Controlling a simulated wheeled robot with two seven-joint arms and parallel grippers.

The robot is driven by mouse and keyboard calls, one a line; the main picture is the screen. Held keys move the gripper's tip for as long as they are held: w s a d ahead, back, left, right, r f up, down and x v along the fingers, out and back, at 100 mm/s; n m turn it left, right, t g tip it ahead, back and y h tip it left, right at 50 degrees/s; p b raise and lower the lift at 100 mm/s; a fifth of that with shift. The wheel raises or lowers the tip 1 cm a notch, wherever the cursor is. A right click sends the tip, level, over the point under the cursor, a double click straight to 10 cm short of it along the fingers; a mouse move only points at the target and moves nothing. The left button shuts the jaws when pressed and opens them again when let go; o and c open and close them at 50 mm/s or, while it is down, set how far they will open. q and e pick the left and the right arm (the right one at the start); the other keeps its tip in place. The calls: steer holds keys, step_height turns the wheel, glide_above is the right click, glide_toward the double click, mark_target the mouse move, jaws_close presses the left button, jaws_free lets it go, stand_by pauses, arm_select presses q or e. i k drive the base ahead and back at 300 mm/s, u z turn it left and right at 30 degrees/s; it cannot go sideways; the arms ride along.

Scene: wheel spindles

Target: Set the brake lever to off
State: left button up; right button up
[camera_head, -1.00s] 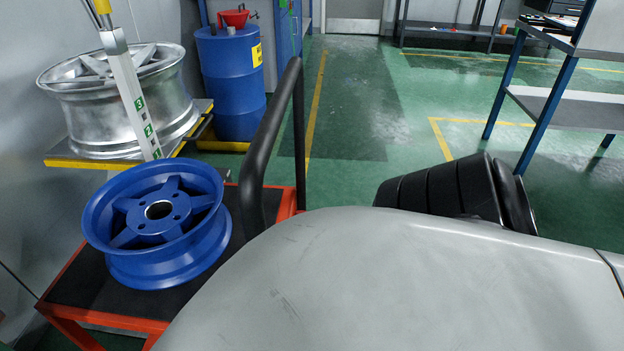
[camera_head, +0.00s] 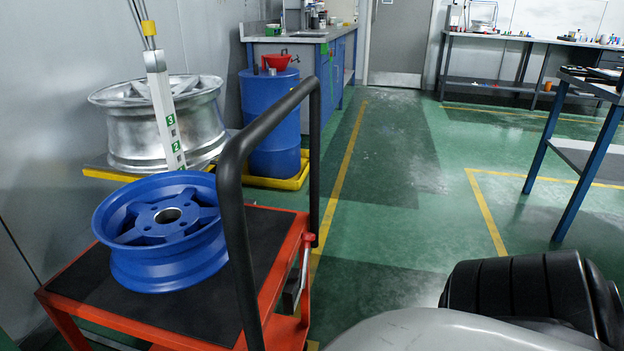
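I cannot pick out a brake lever for certain. A small red piece with a grey bar below it (camera_head: 304,262) sits at the right side of the orange cart (camera_head: 270,290), beside the black push handle (camera_head: 232,200); I cannot tell whether it is the lever or how it is set. Neither of my grippers is in view.
A blue wheel (camera_head: 165,238) lies on the cart's black top. A silver wheel (camera_head: 150,125) sits behind it on a yellow-edged platform. A blue drum (camera_head: 272,115) stands in a yellow tray (camera_head: 285,180). Green floor (camera_head: 395,225) is open right of the cart.

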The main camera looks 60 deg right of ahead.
mark_target(307, 237)
steer(key=k, duration=1)
steer(key=u, duration=1)
steer(key=i, duration=1.05)
steer(key=z, duration=3.05)
steer(key=i, duration=0.5)
steer(key=u, duration=0.1)
